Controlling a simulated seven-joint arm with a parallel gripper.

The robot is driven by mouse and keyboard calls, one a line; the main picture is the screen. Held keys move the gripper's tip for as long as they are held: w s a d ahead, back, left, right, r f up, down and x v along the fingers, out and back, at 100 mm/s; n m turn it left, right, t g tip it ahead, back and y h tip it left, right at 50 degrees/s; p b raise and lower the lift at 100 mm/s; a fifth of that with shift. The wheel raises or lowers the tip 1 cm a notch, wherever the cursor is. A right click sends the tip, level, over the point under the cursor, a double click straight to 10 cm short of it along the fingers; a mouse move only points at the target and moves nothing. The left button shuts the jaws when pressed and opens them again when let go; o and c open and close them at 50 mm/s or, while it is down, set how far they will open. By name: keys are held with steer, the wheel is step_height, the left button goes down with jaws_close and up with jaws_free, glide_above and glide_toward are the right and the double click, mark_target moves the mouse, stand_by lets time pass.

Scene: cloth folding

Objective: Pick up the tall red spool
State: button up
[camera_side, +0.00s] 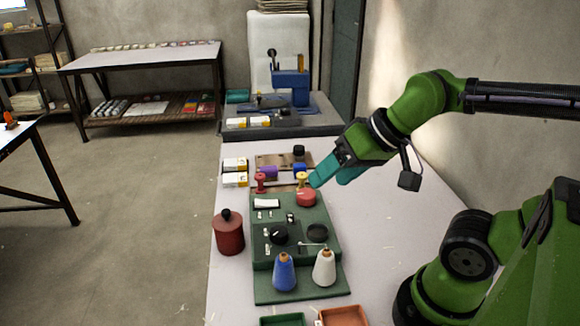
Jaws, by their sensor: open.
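A small red spool (260,183) with a narrow waist stands upright near the back left of the green board (293,210). A low, wide red round piece (306,198) sits to its right on the board. My gripper (318,180) has teal fingers and is above and to the right of the red spool, close to a yellow spool (302,180). It is open, and nothing shows between its fingers. It is apart from the red spool. The fingers overlap in this view, so the gap between them is hard to see.
A dark red lidded canister (229,233) stands left of the board. A blue cone (284,273) and a white cone (324,268) stand at the front. The white table (385,230) is clear on the right.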

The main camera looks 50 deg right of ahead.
steer(key=w+d+f+g, duration=0.2)
steer(key=w+f, duration=0.1)
steer(key=w, duration=0.4)
steer(key=n+h, duration=0.1)
steer(key=h, duration=0.2)
glide_toward(261, 177)
steer(key=shift+g, duration=0.5)
steer(key=x, duration=0.5)
steer(key=shift+w+d+f, duration=0.1)
steer(key=shift+w+f, duration=0.1)
steer(key=shift+w, duration=0.1)
steer(key=shift+w+x, duration=0.15)
steer(key=shift+x, duration=1.3)
steer(key=shift+w+x, duration=0.15)
steer(key=shift+x, duration=1.3)
steer(key=shift+r, duration=0.1)
steer(key=shift+c, duration=0.4)
steer(key=c, duration=1)
